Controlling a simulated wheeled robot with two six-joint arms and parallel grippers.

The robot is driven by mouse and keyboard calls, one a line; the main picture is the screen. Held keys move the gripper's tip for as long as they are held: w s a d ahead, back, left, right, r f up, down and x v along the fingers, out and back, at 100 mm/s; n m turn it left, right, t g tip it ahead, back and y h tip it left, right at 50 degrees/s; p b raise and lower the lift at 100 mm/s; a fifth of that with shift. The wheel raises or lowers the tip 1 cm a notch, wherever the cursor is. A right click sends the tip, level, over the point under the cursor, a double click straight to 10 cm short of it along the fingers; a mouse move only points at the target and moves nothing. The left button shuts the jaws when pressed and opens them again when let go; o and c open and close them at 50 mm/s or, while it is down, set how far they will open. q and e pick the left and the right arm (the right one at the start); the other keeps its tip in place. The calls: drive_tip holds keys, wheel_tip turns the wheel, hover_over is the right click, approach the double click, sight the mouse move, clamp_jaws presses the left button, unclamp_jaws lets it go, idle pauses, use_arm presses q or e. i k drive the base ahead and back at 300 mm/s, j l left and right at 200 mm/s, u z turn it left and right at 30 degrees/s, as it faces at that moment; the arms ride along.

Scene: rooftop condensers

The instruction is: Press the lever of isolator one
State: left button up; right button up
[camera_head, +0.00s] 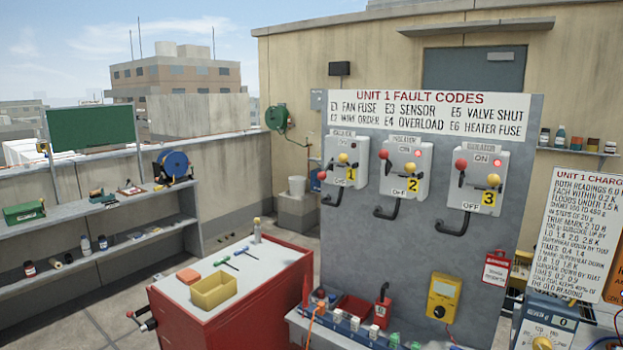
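Isolator one (341,150) is the leftmost of three pale switch boxes on the grey panel, marked with a yellow "1" label. A red ball (322,175) stands low at its left side, and a yellow knob (343,158) sits on its front; I cannot tell for sure which one tips the lever. Isolator two (398,180) and isolator three (473,190) hang to its right, with their red balls high at the left side and lit red lamps beside ON. Neither of my grippers is in view.
A red cabinet (230,325) with a yellow bin (213,291) on top stands in front, left of the panel. A low bench (340,333) with tools and a yellow meter (443,297) are below the isolators. Shelves (95,210) line the left wall.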

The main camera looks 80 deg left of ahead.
sight(321, 177)
drive_tip(key=u, duration=2.65)
